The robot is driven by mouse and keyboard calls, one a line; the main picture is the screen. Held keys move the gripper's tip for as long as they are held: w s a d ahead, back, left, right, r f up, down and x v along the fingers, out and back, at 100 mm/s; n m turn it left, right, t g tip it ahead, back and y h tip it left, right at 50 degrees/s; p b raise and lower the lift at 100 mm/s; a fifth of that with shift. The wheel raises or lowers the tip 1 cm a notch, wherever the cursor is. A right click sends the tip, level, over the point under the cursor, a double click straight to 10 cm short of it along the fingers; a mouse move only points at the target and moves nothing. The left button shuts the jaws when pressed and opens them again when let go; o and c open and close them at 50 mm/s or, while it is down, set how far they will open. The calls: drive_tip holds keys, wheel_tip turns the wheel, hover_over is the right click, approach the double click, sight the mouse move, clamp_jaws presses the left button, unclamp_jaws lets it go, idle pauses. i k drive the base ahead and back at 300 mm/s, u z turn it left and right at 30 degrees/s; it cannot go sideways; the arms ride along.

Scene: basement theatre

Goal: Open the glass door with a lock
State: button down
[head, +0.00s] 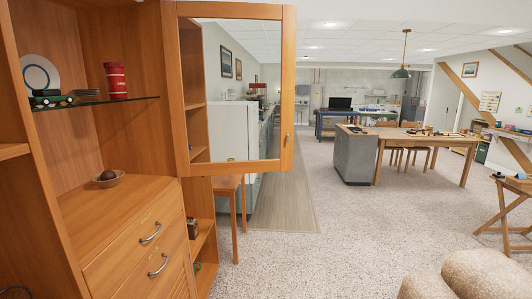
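The glass door (291,70) is a wooden frame around a clear pane, on the upper part of the wooden cabinet (130,225). It stands swung out to the right, clear of the cabinet's front, and the room shows through its pane. A small dark spot, perhaps the lock (286,140), is low on the door's right stile. The cabinet's upper compartment is uncovered. My gripper is not in view.
Inside the cabinet, a glass shelf (130,100) holds a red tin (115,80), a plate (41,75) and a toy car (50,99). A bowl (108,179) stands below. Carpet (330,240) is open right of the cabinet. A beige cushioned seat (475,275) stands front right.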

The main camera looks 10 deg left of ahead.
sight(171, 10)
drive_tip(key=u, duration=0.7)
drive_tip(key=i, duration=1.25)
drive_tip(key=u, duration=1.05)
drive_tip(key=i, duration=0.3)
drive_tip(key=u, duration=0.25)
